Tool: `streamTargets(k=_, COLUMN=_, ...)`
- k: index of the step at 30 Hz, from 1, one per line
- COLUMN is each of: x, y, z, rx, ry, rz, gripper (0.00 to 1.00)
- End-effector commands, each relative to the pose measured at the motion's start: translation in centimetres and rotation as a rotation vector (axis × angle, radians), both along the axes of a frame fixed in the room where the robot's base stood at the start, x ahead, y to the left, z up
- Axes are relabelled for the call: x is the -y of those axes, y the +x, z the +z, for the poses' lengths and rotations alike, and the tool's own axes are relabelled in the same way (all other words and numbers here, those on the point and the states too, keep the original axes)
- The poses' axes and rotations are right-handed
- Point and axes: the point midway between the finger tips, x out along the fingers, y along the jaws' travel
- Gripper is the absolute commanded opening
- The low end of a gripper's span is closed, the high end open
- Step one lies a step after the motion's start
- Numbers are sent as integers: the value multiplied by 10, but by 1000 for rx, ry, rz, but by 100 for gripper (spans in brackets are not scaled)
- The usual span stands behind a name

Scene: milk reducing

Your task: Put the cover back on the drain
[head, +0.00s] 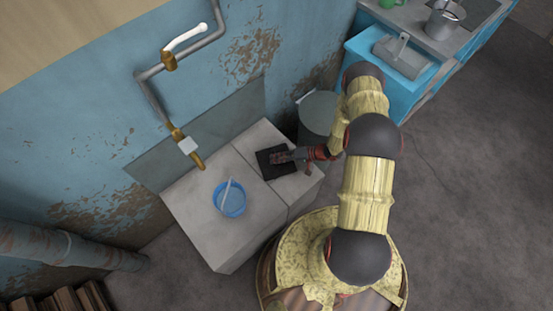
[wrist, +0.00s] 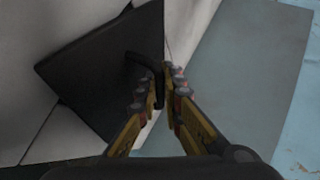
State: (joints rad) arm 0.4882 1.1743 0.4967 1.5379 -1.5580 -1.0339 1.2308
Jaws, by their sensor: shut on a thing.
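The drain cover is a dark square plate (head: 268,171) at the right end of the grey concrete slab. In the wrist view the cover (wrist: 85,70) fills the upper left, with a bent black handle (wrist: 146,62) on it. My gripper (head: 284,157) is over the cover in the head view. In the wrist view my gripper (wrist: 164,88) is shut on the handle, near its end. I cannot tell whether the cover rests flat on the slab or hangs just above it. No drain opening shows; the cover or my gripper may hide it.
A blue bowl (head: 230,203) with a pale utensil stands on the concrete slab (head: 194,215), left of the cover. A brass tap (head: 189,150) hangs from the wall pipe above. A grey bin (head: 318,108) stands behind my forearm. A blue sink cabinet (head: 408,92) is at the upper right.

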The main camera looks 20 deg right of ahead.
Motion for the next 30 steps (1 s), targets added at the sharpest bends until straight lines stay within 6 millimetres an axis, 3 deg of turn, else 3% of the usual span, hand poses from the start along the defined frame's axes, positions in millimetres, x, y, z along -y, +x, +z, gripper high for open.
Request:
streamTargets(k=11, x=0, y=0, z=-7, rx=2, ry=1, rz=0, gripper=0)
streamTargets(k=12, x=0, y=0, z=-6, rx=2, ry=1, rz=0, gripper=9)
streamTargets(k=22, x=0, y=0, z=-6, rx=0, ry=0, rz=0, gripper=28)
streamTargets(k=30, x=0, y=0, z=-7, rx=-2, ry=-1, rz=0, gripper=29)
